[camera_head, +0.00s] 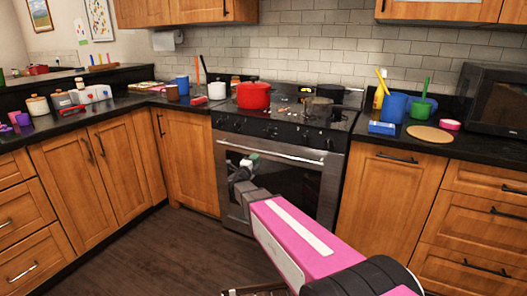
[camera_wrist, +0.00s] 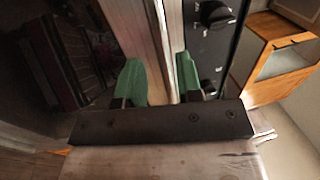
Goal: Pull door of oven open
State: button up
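The oven (camera_head: 285,165) stands under the counter, its steel-framed door (camera_head: 306,186) with a dark window looking shut. The door's handle (camera_head: 290,154) is a horizontal bar along its top. My gripper (camera_head: 248,161) is in front of the door's upper left part, close to the handle. In the wrist view, my gripper's two green fingers (camera_wrist: 158,82) are apart, with a pale steel strip (camera_wrist: 153,45) running between them. The dark door window (camera_wrist: 75,60) is left of the strip. I cannot tell whether the fingers touch the handle.
Oven knobs (camera_head: 270,132) line the front above the handle. A red pot (camera_head: 253,96) and a dark pan (camera_head: 318,107) sit on the stovetop. Wooden cabinets (camera_head: 383,190) flank the oven. The wooden floor (camera_head: 150,250) in front is clear at left.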

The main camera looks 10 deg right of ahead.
jog(key=x, duration=0.9)
jog(key=shift+w+d, duration=0.15)
jog(key=shift+w, duration=0.05)
jog(key=shift+r, duration=0.1)
grip_shut()
